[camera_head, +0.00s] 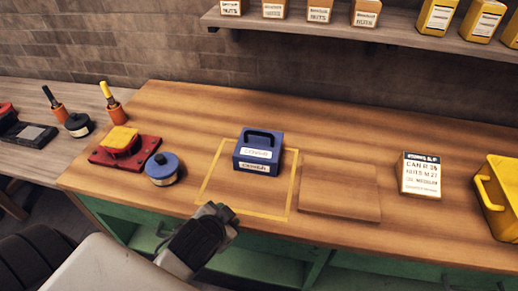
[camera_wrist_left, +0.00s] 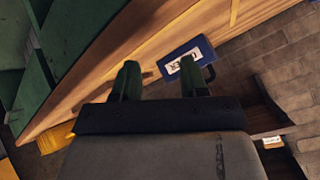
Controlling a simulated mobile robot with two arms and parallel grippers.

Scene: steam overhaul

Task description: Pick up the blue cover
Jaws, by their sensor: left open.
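The blue cover (camera_head: 260,154) is a box-like block with a dark handle on top and white labels on it. It stands upright on the wooden bench inside a yellow outlined square. It also shows in the left wrist view (camera_wrist_left: 202,53), beyond the fingers and to the right. My left gripper (camera_head: 222,212) is at the bench's front edge, in front of the cover and apart from it. In the left wrist view its two fingers (camera_wrist_left: 159,75) are spread with nothing between them. My right gripper is not in view.
Left of the cover are a blue-lidded tin (camera_head: 162,168) and a red base with a yellow block (camera_head: 122,142). A shelf (camera_head: 390,33) with containers hangs behind.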

